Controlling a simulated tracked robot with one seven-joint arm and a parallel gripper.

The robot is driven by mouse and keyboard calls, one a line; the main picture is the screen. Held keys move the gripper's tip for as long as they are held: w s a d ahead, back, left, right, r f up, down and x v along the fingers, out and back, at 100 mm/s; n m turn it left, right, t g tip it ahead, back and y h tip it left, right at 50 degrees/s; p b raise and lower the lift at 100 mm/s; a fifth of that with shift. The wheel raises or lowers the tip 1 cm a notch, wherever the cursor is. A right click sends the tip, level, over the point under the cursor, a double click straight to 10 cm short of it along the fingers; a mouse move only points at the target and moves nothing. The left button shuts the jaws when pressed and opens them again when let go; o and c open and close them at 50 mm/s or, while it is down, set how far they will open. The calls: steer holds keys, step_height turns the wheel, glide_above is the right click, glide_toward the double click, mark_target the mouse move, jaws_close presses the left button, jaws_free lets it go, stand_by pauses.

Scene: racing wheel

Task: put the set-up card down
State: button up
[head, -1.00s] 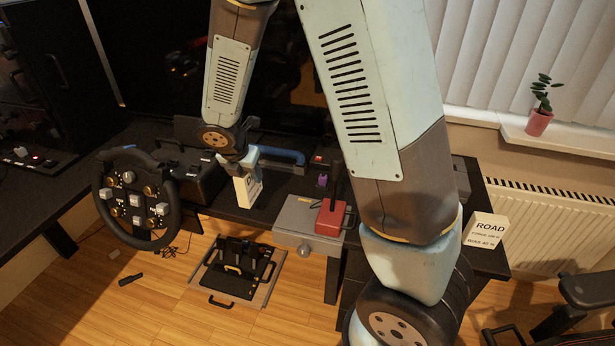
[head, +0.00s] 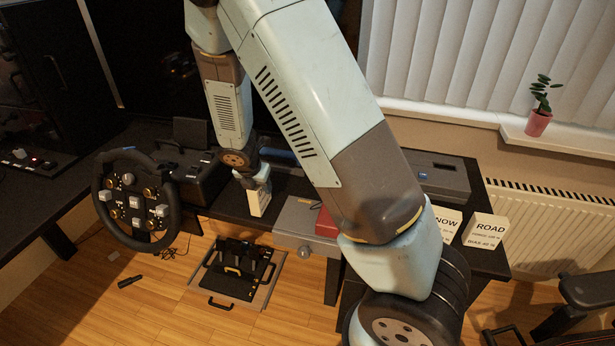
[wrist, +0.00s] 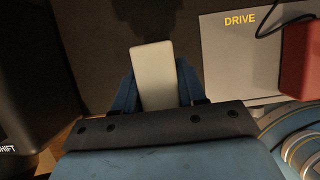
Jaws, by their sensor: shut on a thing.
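The set-up card (head: 259,199) is a small pale block with faint print on its face. My gripper (head: 251,182) is shut on it and holds it nearly upright at the front of the black desk, between the steering wheel and the grey box. I cannot tell whether its lower edge touches the desk. In the wrist view the card (wrist: 153,75) shows as a blank pale end between the blue fingers of my gripper (wrist: 158,88). Two similar white cards stand at the desk's right: one reading ROAD (head: 486,230) and one partly hidden by my arm, ending in NOW (head: 446,222).
The steering wheel (head: 134,200) is left of the card. The grey box (head: 294,222), labelled DRIVE in the wrist view, and a red block (head: 326,222) are to its right. A dark grey case (head: 440,176) lies at the back right. Pedals (head: 240,268) stand on the floor below.

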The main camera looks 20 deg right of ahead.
steer(key=shift+f, duration=0.25)
steer(key=shift+f, duration=0.15)
steer(key=o, duration=1.1)
steer(key=shift+v, duration=6.05)
